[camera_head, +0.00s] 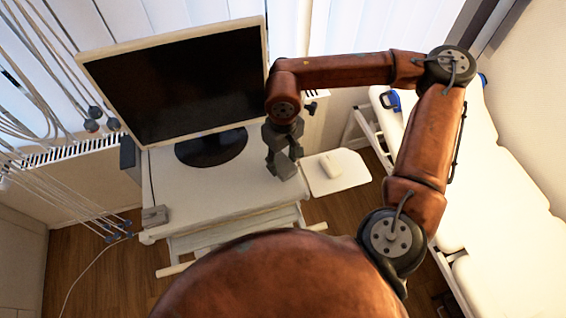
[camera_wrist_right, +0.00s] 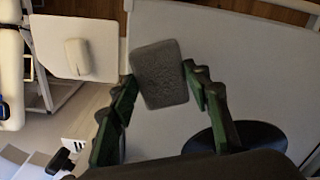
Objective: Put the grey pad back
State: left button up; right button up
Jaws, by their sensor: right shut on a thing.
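The grey pad (camera_wrist_right: 160,75) is a small rounded rectangle with a rough surface. It sits between the two fingers of my right gripper (camera_wrist_right: 158,88) in the right wrist view, and the gripper is shut on it. In the head view my right gripper (camera_head: 283,160) points down over the right part of the white cart top (camera_head: 225,190), to the right of the monitor's foot. I cannot tell in these views whether the pad touches the cart top. My left gripper is not in view.
A monitor (camera_head: 180,80) on a dark round foot (camera_head: 211,150) stands on the cart, close to my right gripper. A white side shelf (camera_head: 345,180) holds a white mouse (camera_head: 329,167). A white couch (camera_head: 500,210) lies to the right. Cables hang at the left.

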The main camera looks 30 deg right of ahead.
aim_at(283, 165)
notch_tip(283, 165, down, 2)
jog(key=o, duration=1)
jog(key=shift+r, duration=0.2)
notch_tip(283, 165, up, 12)
jog(key=b, duration=0.1)
jog(key=shift+f, duration=0.15)
